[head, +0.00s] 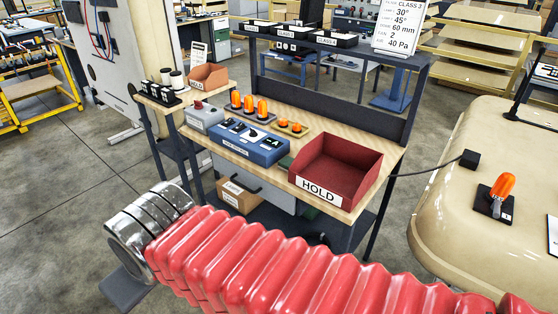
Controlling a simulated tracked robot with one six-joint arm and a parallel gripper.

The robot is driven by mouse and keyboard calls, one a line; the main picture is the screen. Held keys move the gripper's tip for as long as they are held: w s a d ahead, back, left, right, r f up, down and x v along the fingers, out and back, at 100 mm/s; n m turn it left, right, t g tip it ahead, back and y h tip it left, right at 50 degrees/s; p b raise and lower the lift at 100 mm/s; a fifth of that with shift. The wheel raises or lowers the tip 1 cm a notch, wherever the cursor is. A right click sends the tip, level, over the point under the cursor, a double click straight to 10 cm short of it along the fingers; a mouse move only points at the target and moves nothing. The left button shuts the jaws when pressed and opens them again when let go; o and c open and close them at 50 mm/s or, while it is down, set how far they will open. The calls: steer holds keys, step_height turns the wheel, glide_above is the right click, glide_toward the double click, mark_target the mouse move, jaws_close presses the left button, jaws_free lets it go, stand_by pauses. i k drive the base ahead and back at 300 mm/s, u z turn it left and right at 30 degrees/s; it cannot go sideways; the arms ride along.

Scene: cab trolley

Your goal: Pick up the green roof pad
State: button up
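A small patch of green (285,161) shows on the wooden bench top, between the blue control box and the red HOLD bin. It is mostly hidden, and I cannot tell whether it is the green roof pad. Another dark green shape (306,212) shows under the bench, partly hidden. My arm crosses the bottom of the head view in a red ribbed sleeve, with a metal joint at its left end. My gripper's fingers do not show.
The bench top (325,125) carries a blue control box (250,142), a red HOLD bin (340,165), orange beacons (262,107) and a grey box (203,118). A beige cab roof (450,215) with an orange beacon (503,188) is at right. Open floor (70,190) lies at left.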

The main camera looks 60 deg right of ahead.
mark_target(284, 164)
steer(key=z, duration=0.25)
steer(key=i, duration=0.7)
steer(key=z, duration=0.8)
steer(key=i, duration=0.55)
steer(key=z, duration=0.75)
steer(key=i, duration=0.55)
steer(key=z, duration=0.3)
